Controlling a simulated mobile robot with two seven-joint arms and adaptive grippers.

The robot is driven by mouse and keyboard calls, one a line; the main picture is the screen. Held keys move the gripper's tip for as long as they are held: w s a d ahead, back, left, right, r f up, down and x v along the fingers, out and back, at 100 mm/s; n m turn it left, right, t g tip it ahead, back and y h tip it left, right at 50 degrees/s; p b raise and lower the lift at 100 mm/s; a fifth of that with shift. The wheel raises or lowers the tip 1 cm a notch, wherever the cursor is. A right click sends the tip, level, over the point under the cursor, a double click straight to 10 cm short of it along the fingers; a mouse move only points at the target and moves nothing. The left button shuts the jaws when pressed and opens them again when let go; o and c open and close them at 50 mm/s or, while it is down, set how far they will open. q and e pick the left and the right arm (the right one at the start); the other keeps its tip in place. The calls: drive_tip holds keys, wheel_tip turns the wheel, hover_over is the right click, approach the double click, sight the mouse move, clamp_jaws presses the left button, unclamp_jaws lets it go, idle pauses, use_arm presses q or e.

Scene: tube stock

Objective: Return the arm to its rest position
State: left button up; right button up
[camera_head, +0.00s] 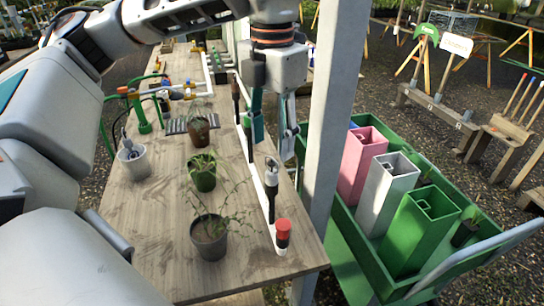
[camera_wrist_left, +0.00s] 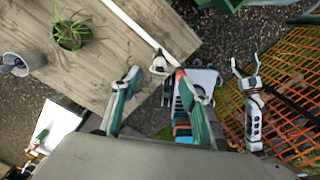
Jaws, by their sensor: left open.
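My left arm (camera_head: 187,15) comes in from the upper left of the head view and reaches over the table's far right side. My left gripper (camera_head: 273,124) points down, beside the grey post. Its two green-and-grey fingers are apart, with nothing held between them. In the left wrist view the same gripper (camera_wrist_left: 157,82) shows spread fingers. A white pipe (camera_wrist_left: 135,22) and a small grey-and-white fitting (camera_wrist_left: 159,64) appear beyond the fingertips. My right gripper cannot be made out in the head view.
The wooden table (camera_head: 150,235) carries potted plants, including a dark pot (camera_head: 208,238), and a red-capped fitting (camera_head: 283,232). A grey post (camera_head: 332,100) stands close right of the gripper. A green cart (camera_head: 350,240) holds pink, white and green square tubes.

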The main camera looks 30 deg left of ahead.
use_arm(q)
wheel_tip(320, 180, up, 5)
drive_tip(key=shift+f, duration=0.1)
